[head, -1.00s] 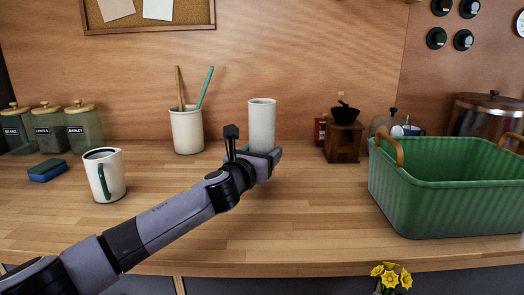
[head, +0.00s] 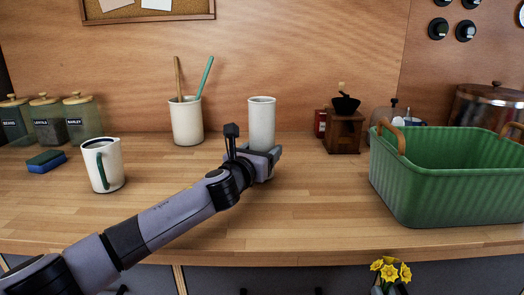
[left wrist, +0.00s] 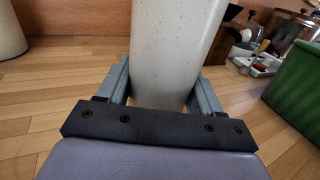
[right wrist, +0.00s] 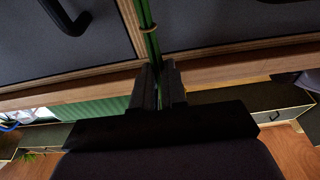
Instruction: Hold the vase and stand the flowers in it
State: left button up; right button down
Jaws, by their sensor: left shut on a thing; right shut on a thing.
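The vase is a plain pale cylinder (head: 261,122) upright at the middle of the counter. My left gripper (head: 262,158) is shut around its lower part; in the left wrist view its fingers (left wrist: 163,90) press both sides of the vase (left wrist: 175,45). Whether the vase base touches the counter is unclear. The yellow flowers (head: 390,272) show at the bottom edge of the head view, below the counter's front edge. My right gripper (right wrist: 158,85) is shut on their green stems (right wrist: 148,25), tied with a band. The right gripper is outside the head view.
A green basket (head: 440,190) stands on the right of the counter (head: 290,220). A wooden grinder (head: 344,132) is behind, right of the vase. A utensil crock (head: 187,122), a white pitcher (head: 103,165) and a sponge (head: 46,161) are on the left. The counter front is clear.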

pick_arm(q)
jog(key=shift+f+b, duration=0.3)
jog(key=shift+f, duration=0.1)
dwell(0.3)
jog(key=o, duration=1.5)
jog(key=shift+c, duration=0.2)
jog(key=shift+f, duration=0.1)
jog(key=c, duration=1.5)
jog(key=shift+o, duration=0.2)
